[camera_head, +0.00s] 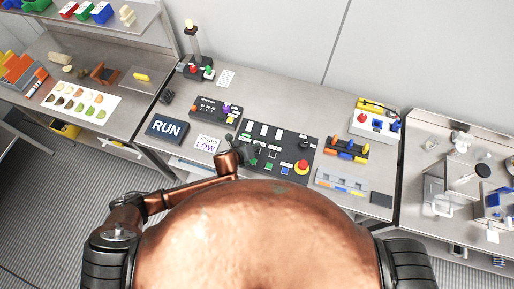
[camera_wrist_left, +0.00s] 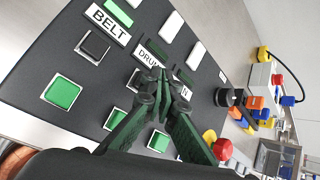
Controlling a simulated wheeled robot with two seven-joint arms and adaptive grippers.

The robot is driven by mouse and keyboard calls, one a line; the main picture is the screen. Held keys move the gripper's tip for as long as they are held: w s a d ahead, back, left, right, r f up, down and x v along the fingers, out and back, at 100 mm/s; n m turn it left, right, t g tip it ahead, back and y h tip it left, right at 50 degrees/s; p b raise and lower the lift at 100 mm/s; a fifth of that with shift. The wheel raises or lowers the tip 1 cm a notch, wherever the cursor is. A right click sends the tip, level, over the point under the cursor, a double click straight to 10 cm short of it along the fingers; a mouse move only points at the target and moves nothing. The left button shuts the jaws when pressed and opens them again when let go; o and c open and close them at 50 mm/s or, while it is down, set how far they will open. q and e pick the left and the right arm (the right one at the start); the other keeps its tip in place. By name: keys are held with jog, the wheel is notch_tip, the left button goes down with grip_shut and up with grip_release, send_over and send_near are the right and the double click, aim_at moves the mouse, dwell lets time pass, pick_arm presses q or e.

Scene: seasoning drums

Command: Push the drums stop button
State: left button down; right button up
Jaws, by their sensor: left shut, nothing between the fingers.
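The black control panel (camera_head: 258,134) lies on the middle bench. In the left wrist view its BELT label (camera_wrist_left: 107,22) stands above a black button (camera_wrist_left: 95,45) and a green button (camera_wrist_left: 62,92). The DRUMS label (camera_wrist_left: 149,54) is partly covered by my fingers. A black button below it is mostly hidden behind a finger; its green button (camera_wrist_left: 114,119) shows lower down. My left gripper (camera_wrist_left: 164,78) is shut and empty, its tips over the panel near the DRUMS label; contact cannot be told. It also shows at the panel's left edge in the head view (camera_head: 234,148). My right gripper is out of view.
A red mushroom button (camera_head: 302,165) sits at the panel's right end. A RUN sign (camera_head: 167,128) and a LOW card (camera_head: 207,144) lie to the left. A smaller control box (camera_head: 215,108) stands behind. A white box with a red button (camera_head: 374,124) stands to the right.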

pick_arm(q)
notch_tip(320, 180, up, 3)
jog(key=p, duration=0.3)
jog(key=shift+r+p, duration=0.55)
jog(key=shift+r, duration=0.4)
dwell(0.3)
